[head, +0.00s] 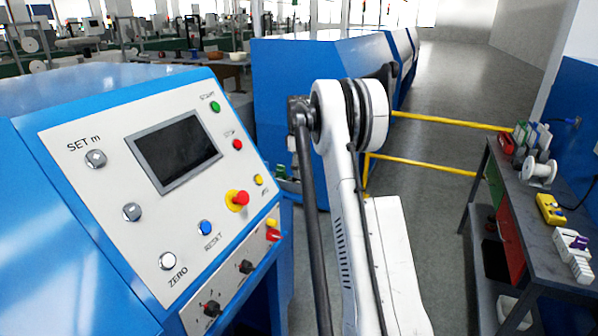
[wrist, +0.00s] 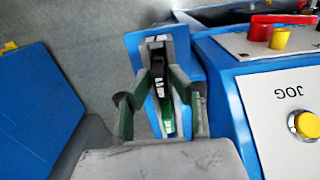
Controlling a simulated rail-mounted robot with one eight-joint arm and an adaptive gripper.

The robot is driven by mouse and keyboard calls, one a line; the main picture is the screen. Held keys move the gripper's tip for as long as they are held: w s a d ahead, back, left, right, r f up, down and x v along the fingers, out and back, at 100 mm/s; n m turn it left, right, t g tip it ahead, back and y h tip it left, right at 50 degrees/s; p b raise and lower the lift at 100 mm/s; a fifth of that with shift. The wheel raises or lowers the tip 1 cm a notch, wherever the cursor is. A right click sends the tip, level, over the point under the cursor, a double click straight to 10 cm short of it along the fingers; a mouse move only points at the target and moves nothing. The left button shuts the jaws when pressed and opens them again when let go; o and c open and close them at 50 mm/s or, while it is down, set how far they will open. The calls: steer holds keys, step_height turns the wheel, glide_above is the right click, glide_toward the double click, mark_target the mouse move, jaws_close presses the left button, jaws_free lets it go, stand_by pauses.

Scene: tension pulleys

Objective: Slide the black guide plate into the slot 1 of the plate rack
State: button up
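My gripper (wrist: 160,98) shows in the wrist view with its two dark fingers apart. Between and beyond them is a narrow upright thing (wrist: 157,56), black on top with green and white lower down, against a blue part. It may include the black guide plate, but I cannot tell its outline. The fingers seem to stand either side of it, with no clear contact. In the head view my gripper is hidden behind my arm and the machine. I cannot make out slot 1. Small green items (head: 283,172) sit low beside the blue machine.
A blue control console (head: 100,170) with a screen and buttons stands at left; its panel with a yellow button (wrist: 306,124) is close right in the wrist view. A workbench (head: 535,205) at right holds coloured upright plates, a spool and a yellow meter. Yellow rails (head: 440,165) cross the floor.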

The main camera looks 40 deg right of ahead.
steer(key=o, duration=0.3)
steer(key=shift+r, duration=0.2)
step_height(320, 180, up, 12)
stand_by(0.4)
steer(key=shift+a+f, duration=0.1)
stand_by(0.4)
steer(key=s+a+r+m+t+b, duration=0.15)
steer(key=s+a, duration=0.25)
steer(key=a, duration=0.5)
steer(key=s+a+r+t+h+b, duration=0.15)
steer(key=s+a, duration=0.35)
steer(key=a, duration=0.5)
steer(key=s+a+r+m+y+b, duration=0.1)
steer(key=s+a+r, duration=0.25)
steer(key=a, duration=0.55)
steer(key=s+a+f+t+b, duration=0.1)
steer(key=s+a+f, duration=0.4)
steer(key=s, duration=0.2)
steer(key=s+a+f+m+t+b, duration=0.1)
steer(key=s+a+f, duration=0.5)
steer(key=s, duration=0.2)
steer(key=s+a+f+m+t+b, duration=0.1)
steer(key=s+a+f+t+b, duration=0.1)
steer(key=s+a+f, duration=0.3)
steer(key=s, duration=0.3)
steer(key=shift+s+a+f, duration=0.25)
steer(key=shift+a, duration=0.1)
